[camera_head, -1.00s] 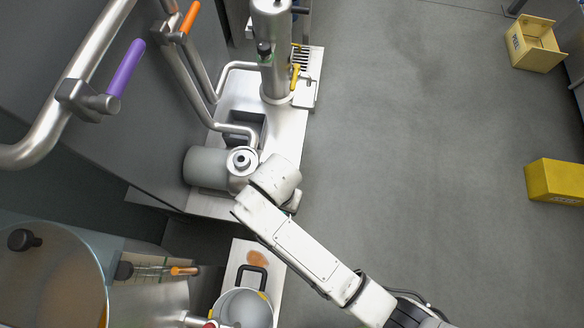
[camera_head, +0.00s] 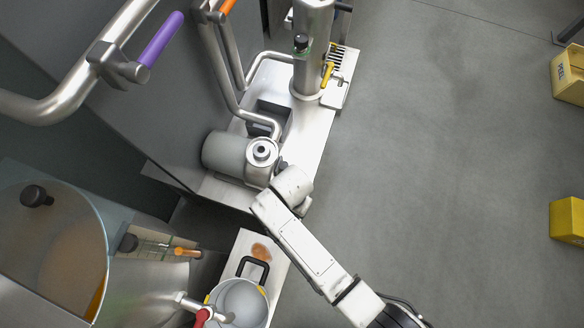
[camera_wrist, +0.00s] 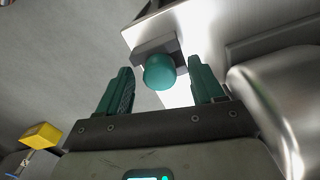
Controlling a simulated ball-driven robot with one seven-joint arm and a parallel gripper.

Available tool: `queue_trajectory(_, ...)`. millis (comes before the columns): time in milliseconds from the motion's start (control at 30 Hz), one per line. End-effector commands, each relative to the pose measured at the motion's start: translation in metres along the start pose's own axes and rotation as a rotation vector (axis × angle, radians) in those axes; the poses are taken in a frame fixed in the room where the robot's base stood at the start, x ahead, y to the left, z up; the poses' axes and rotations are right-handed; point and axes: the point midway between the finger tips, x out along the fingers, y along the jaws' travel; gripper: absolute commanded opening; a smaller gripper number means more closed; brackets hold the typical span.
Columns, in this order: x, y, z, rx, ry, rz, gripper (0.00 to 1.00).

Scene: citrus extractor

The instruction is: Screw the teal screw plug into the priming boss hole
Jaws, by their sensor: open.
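The teal screw plug (camera_wrist: 160,72) shows its rounded end in the wrist view, against a dark grey block (camera_wrist: 155,45) at the edge of a bright plate. My gripper (camera_wrist: 159,66) is open, with one teal finger on each side of the plug and visible gaps between. I cannot tell how deep the plug lies between the fingers. In the head view, a round boss with a dark central opening (camera_head: 262,150) tops the pump (camera_head: 228,155); it looks like the priming boss. My wrist is just below and right of it, and hides the fingers and plug there.
A curved metal body (camera_wrist: 275,100) is close to the right finger in the wrist view. In the head view, a steel column (camera_head: 312,50) stands behind the pump, and a pot (camera_head: 240,300) is in front. Open floor (camera_head: 440,170) lies to the right.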

Motion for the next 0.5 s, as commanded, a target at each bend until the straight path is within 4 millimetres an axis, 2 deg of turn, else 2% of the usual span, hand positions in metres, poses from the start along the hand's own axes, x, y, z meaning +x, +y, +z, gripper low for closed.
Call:
queue_trajectory(233,0.0019,-0.0002,-0.0002,0.000,0.000,-0.001,0.67)
queue_trajectory(500,0.0018,0.0000,-0.0002,0.000,0.000,-0.001,0.42)
